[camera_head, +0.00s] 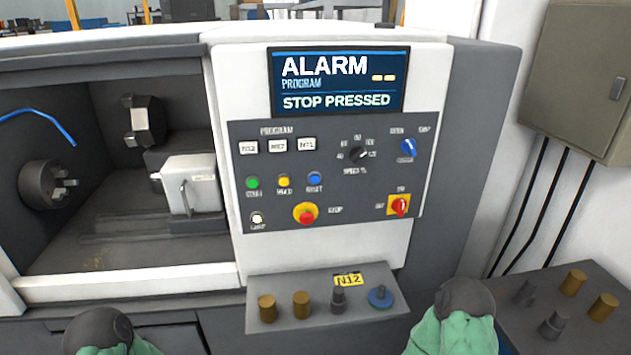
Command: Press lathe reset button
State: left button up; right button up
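The lathe's control panel (330,165) is dark grey, on the white front right of the open work chamber. The reset button (314,178) is a small round blue button labelled "RESET", right of a yellow button (284,180) and a green one (252,183). A red stop button (305,213) on a yellow ring sits just below it. The screen (338,81) above reads "ALARM", "PROGRAM" and "STOP PRESSED". Dark rounded parts of my arms with green covering show at the bottom left and bottom right. Neither gripper's fingers are visible, and nothing covers the panel.
A grey shelf (332,318) with several brass, dark and blue parts and a yellow "N12" tag (348,280) juts out below the panel. Another parts tray (590,325) is at lower right. A grey wall box (580,75) with cables hangs at right. Space before the panel is clear.

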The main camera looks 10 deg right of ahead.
grip_shut()
dwell(1.0)
